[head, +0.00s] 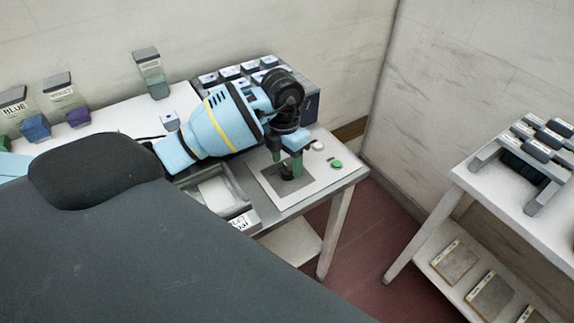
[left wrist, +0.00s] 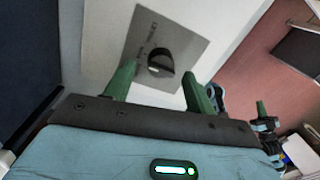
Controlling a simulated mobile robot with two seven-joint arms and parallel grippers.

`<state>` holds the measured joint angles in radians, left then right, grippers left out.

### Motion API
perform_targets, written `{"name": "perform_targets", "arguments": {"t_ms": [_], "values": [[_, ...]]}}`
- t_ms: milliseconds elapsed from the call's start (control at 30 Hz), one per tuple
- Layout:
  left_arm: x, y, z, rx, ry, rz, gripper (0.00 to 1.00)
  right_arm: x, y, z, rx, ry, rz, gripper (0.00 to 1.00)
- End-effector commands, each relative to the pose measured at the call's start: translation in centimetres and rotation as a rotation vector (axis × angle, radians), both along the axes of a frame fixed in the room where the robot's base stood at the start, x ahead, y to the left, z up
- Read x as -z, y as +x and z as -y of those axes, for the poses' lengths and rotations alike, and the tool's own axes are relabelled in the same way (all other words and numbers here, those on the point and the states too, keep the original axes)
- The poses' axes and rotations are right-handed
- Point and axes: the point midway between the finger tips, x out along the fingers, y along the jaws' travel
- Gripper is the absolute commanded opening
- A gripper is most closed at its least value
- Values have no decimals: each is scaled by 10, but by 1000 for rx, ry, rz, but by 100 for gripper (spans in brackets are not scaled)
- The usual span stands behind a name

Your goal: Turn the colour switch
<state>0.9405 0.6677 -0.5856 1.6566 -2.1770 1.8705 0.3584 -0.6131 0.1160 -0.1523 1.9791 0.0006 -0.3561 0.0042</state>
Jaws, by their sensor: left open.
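The colour switch is a round black knob (left wrist: 161,62) on a grey metal plate (left wrist: 185,30), seen in the left wrist view. In the head view the plate (head: 267,183) lies on the white table's right end, and the knob is largely hidden by my gripper. My left gripper (head: 291,170) points down over the knob with its green fingers. In the left wrist view my left gripper (left wrist: 160,85) is open, one finger to each side of the knob, with nothing held. Whether the fingers touch the knob cannot be told. My right gripper is not clearly in the head view.
A green button (head: 336,164) and a pale button (head: 318,146) sit right of the plate. A dark rack (head: 312,107) of grey-topped blocks stands behind my arm. Labelled bins, one reading BLUE (head: 14,108), are at the left. A second white table (head: 480,178) stands at the right.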

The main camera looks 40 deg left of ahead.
Motion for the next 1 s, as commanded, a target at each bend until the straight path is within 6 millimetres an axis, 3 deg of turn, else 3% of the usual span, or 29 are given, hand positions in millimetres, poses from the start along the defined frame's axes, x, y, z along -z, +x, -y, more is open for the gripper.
{"name": "perform_targets", "arguments": {"t_ms": [200, 533, 867, 1000], "values": [[20, 0, 1, 0, -2, -1, 55, 1, -1, 0, 0, 0, -2, 0], [23, 0, 1, 0, -1, 2, 55, 1, -1, 0, 0, 0, -2, 0], [23, 0, 1, 0, 0, 1, 12, 1, 0, 0, 0, 0, -1, 0], [22, 0, 1, -5, 0, 2, 12, 0, 0, 0, 0, 0, 0, 0]]}}
